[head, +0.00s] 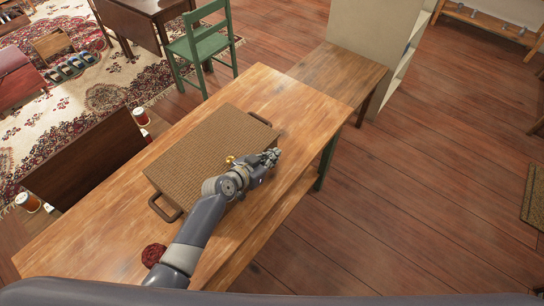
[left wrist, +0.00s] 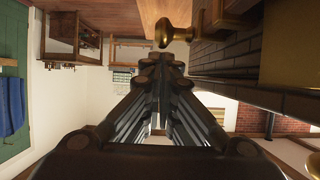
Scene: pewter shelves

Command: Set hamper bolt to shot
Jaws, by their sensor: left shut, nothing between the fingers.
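The hamper (head: 205,143) is a brown woven box with a closed flat top and dark handles at its two ends, lying on the wooden table. Its brass bolt (head: 230,160) shows as a small gold spot near the front side, close to my left wrist. In the left wrist view, the bolt's brass knob (left wrist: 163,32) is just beyond my fingertips, beside the woven hamper wall (left wrist: 225,58). My left gripper (head: 272,156) is shut and empty at the hamper's front right; its fingers (left wrist: 160,65) meet in the wrist view. I cannot tell whether it touches the knob. My right gripper is out of view.
The long wooden table (head: 110,220) has bare room left of the hamper and behind it. A dark red round thing (head: 153,255) lies near my left forearm. A green chair (head: 200,48) stands behind, and a lower side table (head: 335,72) adjoins the far end.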

